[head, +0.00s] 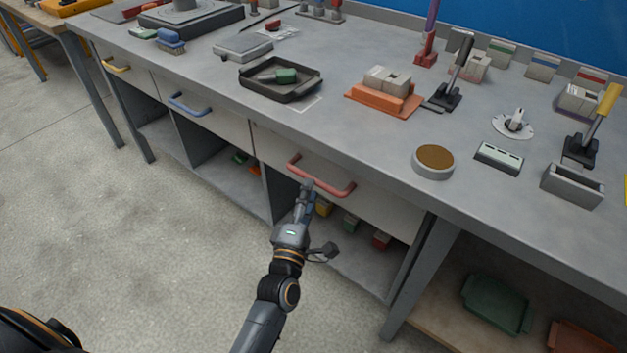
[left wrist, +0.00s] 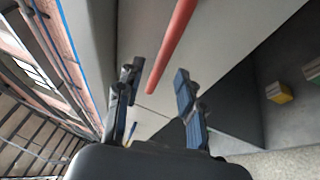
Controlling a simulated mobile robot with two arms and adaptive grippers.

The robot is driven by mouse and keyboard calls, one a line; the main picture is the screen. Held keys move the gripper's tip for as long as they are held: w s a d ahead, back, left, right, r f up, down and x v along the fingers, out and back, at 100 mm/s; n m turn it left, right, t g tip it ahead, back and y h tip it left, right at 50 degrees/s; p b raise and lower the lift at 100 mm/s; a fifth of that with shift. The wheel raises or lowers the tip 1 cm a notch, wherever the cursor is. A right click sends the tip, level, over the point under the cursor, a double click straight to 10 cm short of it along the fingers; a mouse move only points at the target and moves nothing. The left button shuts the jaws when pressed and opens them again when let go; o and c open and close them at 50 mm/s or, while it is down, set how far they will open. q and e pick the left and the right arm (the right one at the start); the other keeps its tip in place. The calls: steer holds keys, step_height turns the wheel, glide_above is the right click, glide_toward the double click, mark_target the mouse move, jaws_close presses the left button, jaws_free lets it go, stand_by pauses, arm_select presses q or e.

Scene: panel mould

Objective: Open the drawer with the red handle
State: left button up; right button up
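The red handle (head: 321,176) is a bar on the front of a light grey drawer (head: 375,203) under the workbench. The drawer looks closed. My left gripper (head: 306,190) is just in front of the handle's left part in the head view. In the left wrist view, my left gripper (left wrist: 158,92) has its two fingers apart, and the red handle (left wrist: 170,45) runs up from between and beyond the fingertips. I cannot tell whether the fingers touch the handle. My right gripper is in neither view.
Drawers with a blue handle (head: 189,104) and a yellow handle (head: 116,65) are to the left. Below the red-handled drawer is an open shelf with small coloured blocks (head: 351,222). A bench leg (head: 421,275) stands to the right. The floor in front is clear.

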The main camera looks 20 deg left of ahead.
arm_select(q)
steer(key=shift+w+a+r, duration=0.1)
steer(key=shift+w+r, duration=0.1)
steer(key=shift+w, duration=0.9)
steer(key=shift+w+r, duration=0.2)
steer(key=shift+w, duration=0.85)
steer(key=shift+c, duration=0.2)
jaws_close()
